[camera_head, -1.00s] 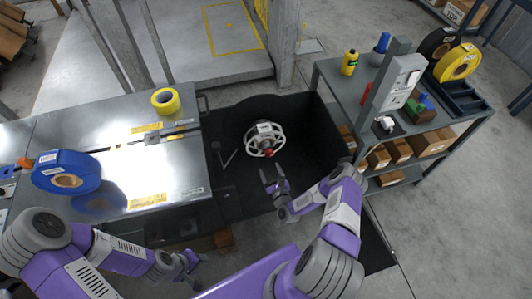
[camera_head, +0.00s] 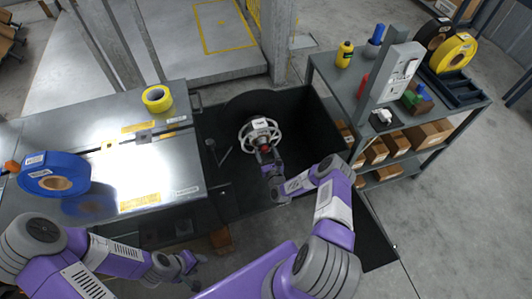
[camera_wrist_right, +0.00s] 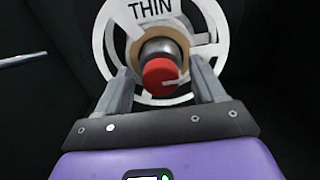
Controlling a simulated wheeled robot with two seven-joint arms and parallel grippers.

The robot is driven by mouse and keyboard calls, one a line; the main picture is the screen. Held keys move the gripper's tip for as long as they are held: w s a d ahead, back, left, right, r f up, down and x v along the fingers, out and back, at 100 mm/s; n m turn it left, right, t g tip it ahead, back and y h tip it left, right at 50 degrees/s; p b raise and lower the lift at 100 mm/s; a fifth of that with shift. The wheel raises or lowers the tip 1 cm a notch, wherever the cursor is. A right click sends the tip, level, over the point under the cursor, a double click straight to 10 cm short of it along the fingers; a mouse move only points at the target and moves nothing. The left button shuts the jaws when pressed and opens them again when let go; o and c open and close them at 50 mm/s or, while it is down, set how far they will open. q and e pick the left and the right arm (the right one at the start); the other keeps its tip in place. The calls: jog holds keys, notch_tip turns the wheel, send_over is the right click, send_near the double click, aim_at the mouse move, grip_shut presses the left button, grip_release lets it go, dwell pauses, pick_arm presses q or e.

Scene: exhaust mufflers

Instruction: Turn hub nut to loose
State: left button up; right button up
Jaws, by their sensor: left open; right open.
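The hub nut (camera_wrist_right: 160,76) is a red-ended cylinder at the centre of a white spoked wheel; in the head view it is a small red spot (camera_head: 265,149). The wheel (camera_head: 246,133) stands in a black bay and bears the label THIN in the right wrist view (camera_wrist_right: 103,42). My right gripper (camera_head: 266,158) is in front of the hub. In the right wrist view its open fingers (camera_wrist_right: 162,84) stand left and right of the red nut, with gaps showing on both sides. My left gripper (camera_head: 190,266) is open, low beside the workbench, away from the wheel.
A metal workbench (camera_head: 130,180) on the left holds a blue roll (camera_head: 38,183) and a yellow roll (camera_head: 157,98). A grey shelf (camera_head: 400,118) with bottles, boxes and tape rolls stands right. A thin dark lever (camera_head: 212,148) rises left of the wheel. The bay walls surround the wheel.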

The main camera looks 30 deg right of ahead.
jog(key=shift+c, duration=0.3)
jog(key=c, duration=1)
jog(key=shift+n, duration=0.3)
jog(key=n, duration=0.4)
jog(key=shift+a, duration=0.1)
jog(key=n, duration=0.5)
jog(key=shift+f, duration=0.1)
jog(key=n, duration=0.4)
jog(key=shift+a+f, duration=0.1)
jog(key=shift+n, duration=2.1)
jog(key=shift+f, duration=0.1)
